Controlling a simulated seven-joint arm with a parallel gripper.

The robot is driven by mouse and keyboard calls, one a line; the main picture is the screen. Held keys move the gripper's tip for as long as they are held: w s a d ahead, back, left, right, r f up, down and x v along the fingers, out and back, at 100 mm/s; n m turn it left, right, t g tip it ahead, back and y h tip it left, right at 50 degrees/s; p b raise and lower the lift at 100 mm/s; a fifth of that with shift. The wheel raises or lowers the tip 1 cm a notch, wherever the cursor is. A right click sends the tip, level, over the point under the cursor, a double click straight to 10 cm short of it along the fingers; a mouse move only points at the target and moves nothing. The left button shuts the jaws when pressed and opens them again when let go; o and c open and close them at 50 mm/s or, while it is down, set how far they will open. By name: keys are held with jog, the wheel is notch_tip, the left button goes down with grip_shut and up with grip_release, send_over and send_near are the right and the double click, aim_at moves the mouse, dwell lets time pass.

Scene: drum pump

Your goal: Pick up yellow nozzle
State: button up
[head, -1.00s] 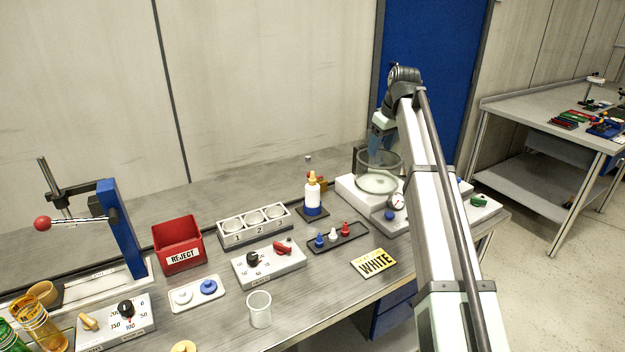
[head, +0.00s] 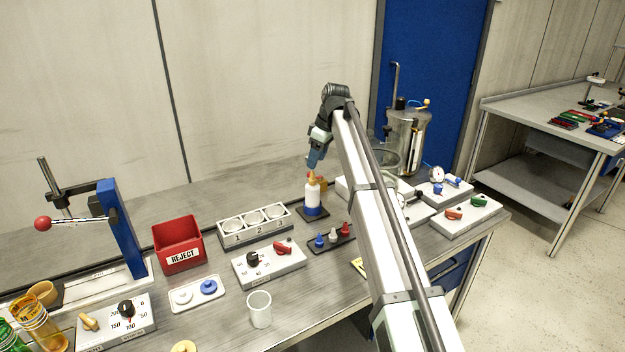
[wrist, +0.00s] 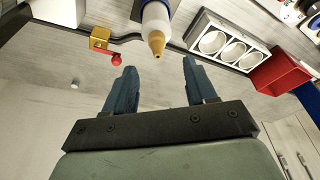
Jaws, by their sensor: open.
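The yellow-orange nozzle (head: 311,177) forms the tip of a white bottle (head: 313,196) with a blue band, upright on a dark mat. In the wrist view the nozzle (wrist: 157,43) points toward the space between the fingertips, just beyond them. My gripper (head: 314,166) is above the bottle in the head view, close to the nozzle. In the wrist view its two blue fingers are spread and empty (wrist: 159,67). I cannot tell whether a finger touches the nozzle.
A small yellow block with a red knob (wrist: 101,40) stands close beside the bottle. A three-cup holder (head: 254,227), a red reject bin (head: 178,245) and a rack of small coloured nozzles (head: 333,238) are near. A glass vessel (head: 408,130) stands to the right.

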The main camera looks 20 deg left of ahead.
aim_at(312, 178)
jog(key=shift+x, duration=3.75)
jog(key=shift+w, duration=0.15)
jog(key=shift+c, duration=0.2)
grip_shut()
